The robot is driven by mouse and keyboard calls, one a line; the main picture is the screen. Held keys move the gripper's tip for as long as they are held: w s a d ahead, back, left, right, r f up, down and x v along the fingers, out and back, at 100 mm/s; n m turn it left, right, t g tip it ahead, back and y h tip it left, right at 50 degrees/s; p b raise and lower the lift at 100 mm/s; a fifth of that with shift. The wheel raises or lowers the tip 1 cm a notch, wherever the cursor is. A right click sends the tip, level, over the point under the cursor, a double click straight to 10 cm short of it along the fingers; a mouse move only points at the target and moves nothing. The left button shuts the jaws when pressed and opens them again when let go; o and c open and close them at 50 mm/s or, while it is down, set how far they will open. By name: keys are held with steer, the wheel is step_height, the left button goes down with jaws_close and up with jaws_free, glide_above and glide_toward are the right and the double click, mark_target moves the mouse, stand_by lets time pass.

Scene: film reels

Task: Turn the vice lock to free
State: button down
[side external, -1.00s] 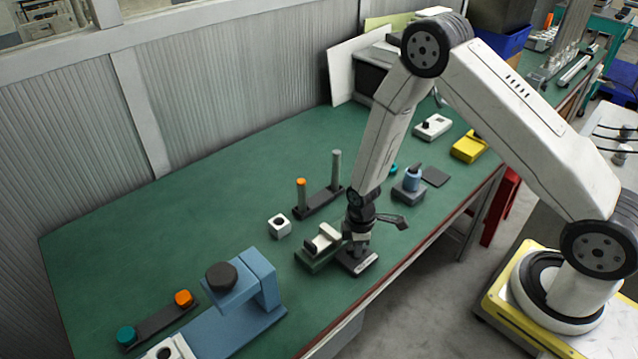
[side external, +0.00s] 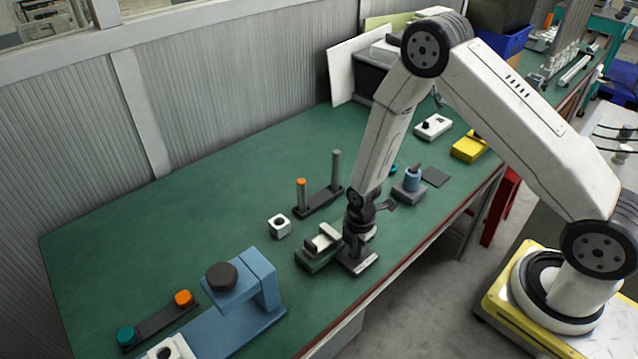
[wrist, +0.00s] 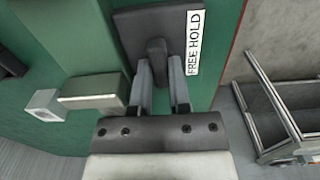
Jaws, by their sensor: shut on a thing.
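The vice lock is a dark square plate (side external: 365,262) with a white strip, at the front edge of the green bench. In the wrist view the plate (wrist: 128,28) carries a dark upright knob (wrist: 157,49), and the strip (wrist: 193,42) reads FREE HOLD. My gripper (side external: 356,249) points down over the plate. In the wrist view my gripper (wrist: 161,72) is shut on the knob, one finger on each side. I cannot tell which word the knob points at. The small vice (side external: 318,252), with pale jaws, sits just left of the plate; part of it (wrist: 95,88) shows in the wrist view.
A white block with a hole (side external: 279,226) and a two-post stand (side external: 318,203) are behind the vice. A blue press (side external: 240,300) stands front left. A grey block with a blue knob (side external: 408,191) stands to the right. The bench's left middle is clear.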

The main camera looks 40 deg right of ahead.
stand_by(0.3)
steer(key=c, duration=0.6)
jaws_free()
steer(key=shift+r, duration=0.1)
steer(key=shift+r, duration=3.85)
steer(key=shift+r, duration=0.1)
steer(key=s+r+m+t, duration=0.1)
steer(key=s+r+m, duration=0.2)
steer(key=r+m, duration=0.2)
steer(key=s+r+m, duration=0.3)
steer(key=r+m, duration=0.2)
steer(key=m, duration=0.2)
steer(key=s+r+m+t, duration=0.1)
steer(key=s+r+m, duration=0.2)
steer(key=r+m, duration=0.2)
steer(key=shift+s+d+r+m+t, duration=0.3)
steer(key=shift+d+m, duration=0.1)
steer(key=shift+m, duration=0.1)
